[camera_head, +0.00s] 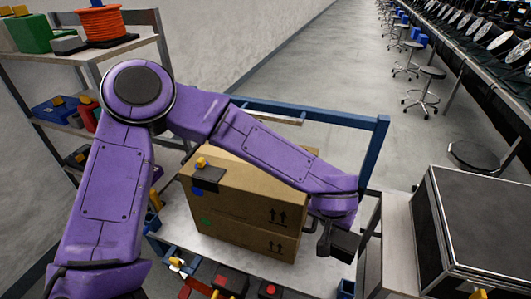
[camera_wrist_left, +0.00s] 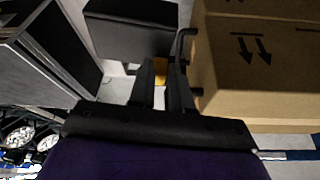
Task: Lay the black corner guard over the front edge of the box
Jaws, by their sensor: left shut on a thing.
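The brown cardboard box (camera_head: 240,215) stands on the pale table, with arrow marks on its near face; it also shows in the wrist view (camera_wrist_left: 260,75). My left arm reaches over it. My left gripper (camera_head: 328,236) is beside its right end, shut on the yellow grip (camera_wrist_left: 160,72) of a black corner guard (camera_wrist_left: 130,32). The guard shows as a dark block in the head view (camera_head: 345,245), off the box. Another black piece with a yellow knob (camera_head: 207,178) lies on the box's upper left edge. My right gripper is out of view.
A dark hooked handle (camera_wrist_left: 182,45) sticks out from the box's side, close to the fingers. A large black case (camera_head: 480,225) stands at right. A blue rail (camera_head: 310,112) runs behind the table. Red and blue items lie along the front. Shelves (camera_head: 75,55) stand at left.

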